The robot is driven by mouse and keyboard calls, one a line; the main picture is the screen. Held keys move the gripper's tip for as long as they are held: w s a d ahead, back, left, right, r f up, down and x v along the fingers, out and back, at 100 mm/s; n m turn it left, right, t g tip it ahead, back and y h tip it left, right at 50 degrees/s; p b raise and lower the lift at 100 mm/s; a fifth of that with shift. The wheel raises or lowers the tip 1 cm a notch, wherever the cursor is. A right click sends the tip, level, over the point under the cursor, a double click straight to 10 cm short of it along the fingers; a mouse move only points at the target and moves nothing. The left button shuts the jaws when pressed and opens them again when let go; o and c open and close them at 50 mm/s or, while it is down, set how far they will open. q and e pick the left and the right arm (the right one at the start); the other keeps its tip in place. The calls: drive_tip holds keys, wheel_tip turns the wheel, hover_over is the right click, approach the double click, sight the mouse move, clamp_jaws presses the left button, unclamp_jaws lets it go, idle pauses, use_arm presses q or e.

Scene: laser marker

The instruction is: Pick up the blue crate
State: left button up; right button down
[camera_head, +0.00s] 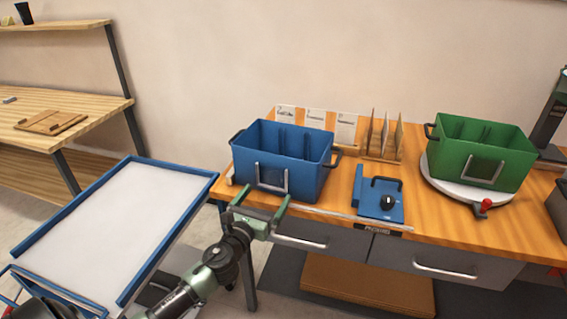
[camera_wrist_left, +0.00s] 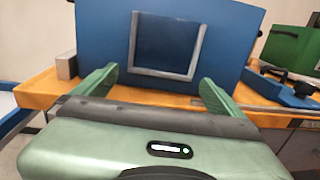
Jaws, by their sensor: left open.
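The blue crate (camera_head: 284,157) stands upright at the left end of the orange wooden workbench, with inner dividers and black side handles. A grey U-shaped bracket (camera_head: 271,178) is on its front face. In the left wrist view the crate (camera_wrist_left: 230,45) fills the upper middle, with the bracket (camera_wrist_left: 165,72) facing me. My left gripper (camera_head: 262,207) is open and empty at the bench's front edge, just before and below the bracket. Its green fingers (camera_wrist_left: 160,85) are spread to either side of the bracket, apart from the crate as far as I can tell. My right gripper does not show.
A green crate (camera_head: 482,145) stands on a white round turntable (camera_head: 450,186) at right. A blue plate device (camera_head: 380,200) with a black handle lies between the crates. Cards and a wooden rack (camera_head: 384,140) stand behind. A blue-rimmed white cart (camera_head: 110,225) is at left.

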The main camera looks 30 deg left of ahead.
use_arm(q)
drive_tip(key=shift+w+a, duration=0.1)
drive_tip(key=shift+w, duration=1.05)
drive_tip(key=c, duration=1.8)
drive_tip(key=shift+r, duration=0.15)
